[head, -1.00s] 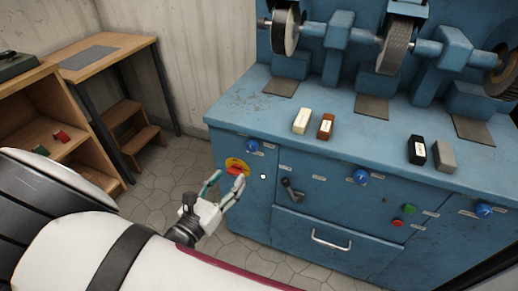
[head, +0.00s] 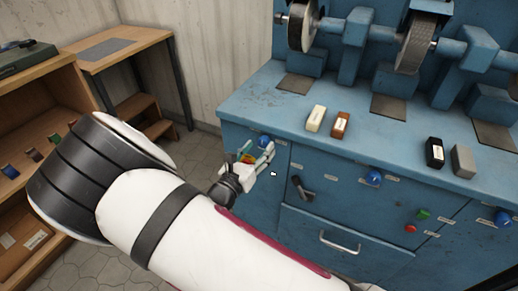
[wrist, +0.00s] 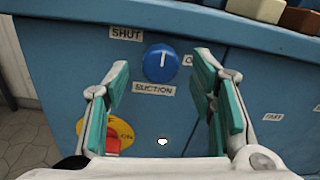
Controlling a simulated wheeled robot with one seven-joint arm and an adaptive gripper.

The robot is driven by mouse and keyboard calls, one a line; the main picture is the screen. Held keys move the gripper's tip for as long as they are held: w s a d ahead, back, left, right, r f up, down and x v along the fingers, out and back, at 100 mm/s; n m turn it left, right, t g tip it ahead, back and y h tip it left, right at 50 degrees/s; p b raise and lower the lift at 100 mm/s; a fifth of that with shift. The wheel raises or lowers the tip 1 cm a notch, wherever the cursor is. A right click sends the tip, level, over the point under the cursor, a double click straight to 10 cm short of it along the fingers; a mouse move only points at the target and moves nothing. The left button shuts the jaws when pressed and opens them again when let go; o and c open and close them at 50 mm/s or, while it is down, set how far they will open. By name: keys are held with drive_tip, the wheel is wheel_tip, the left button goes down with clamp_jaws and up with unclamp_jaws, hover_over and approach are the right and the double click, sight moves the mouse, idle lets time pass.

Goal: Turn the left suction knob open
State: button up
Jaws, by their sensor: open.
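The left suction knob (wrist: 161,63) is a round blue knob with a white pointer line that stands straight up. Labels reading SHUT (wrist: 126,34) at its upper left, a partly hidden one at its right, and SUCTION (wrist: 154,90) below surround it. In the head view the knob (head: 264,141) sits on the blue cabinet's left front panel, just above my gripper. My gripper (wrist: 162,98) is open and empty, its two green-padded fingers pointing towards the panel. In the wrist view the knob shows between and beyond the fingertips, apart from them.
A red switch on a yellow plate (wrist: 123,127) lies close below the knob, behind my left finger. Two more blue knobs (head: 373,178), a dark lever (head: 302,188) and a drawer handle (head: 340,243) are to the right. Wax bars (head: 316,118) lie on the bench top.

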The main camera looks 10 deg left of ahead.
drive_tip(key=shift+w+d, duration=0.15)
drive_tip(key=shift+w, duration=0.25)
drive_tip(key=shift+c, duration=0.3)
drive_tip(key=c, duration=1.1)
